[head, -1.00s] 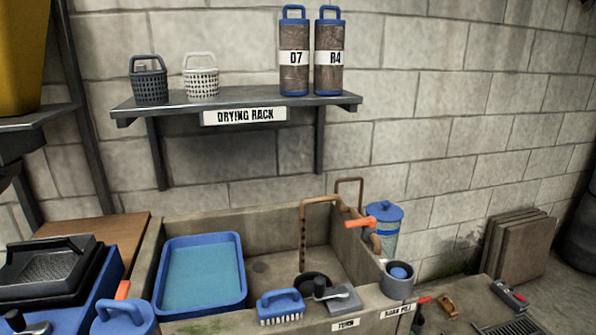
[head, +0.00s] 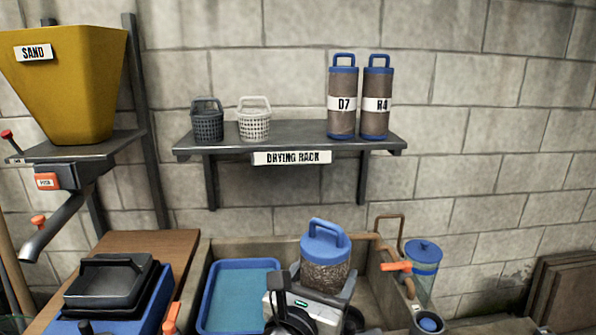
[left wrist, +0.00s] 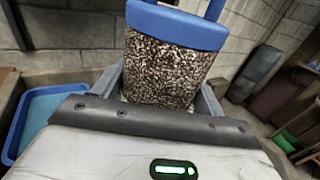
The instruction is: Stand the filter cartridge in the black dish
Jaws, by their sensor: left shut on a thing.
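The filter cartridge (head: 325,270) has a blue cap with a loop handle and a speckled, dirty body. I cannot make out the black dish for certain; a dark shape (head: 354,320) shows partly behind my gripper, low in the basin. My right gripper is not in view.
A blue tray (head: 210,298) lies in the basin's left part. A drying rack (head: 195,150) above holds two baskets and cartridges D7 (head: 342,90) and R4 (head: 376,90). A blue-lidded canister (head: 424,270) stands right; a black tray (head: 153,290) left; a sand hopper (head: 75,85) upper left.

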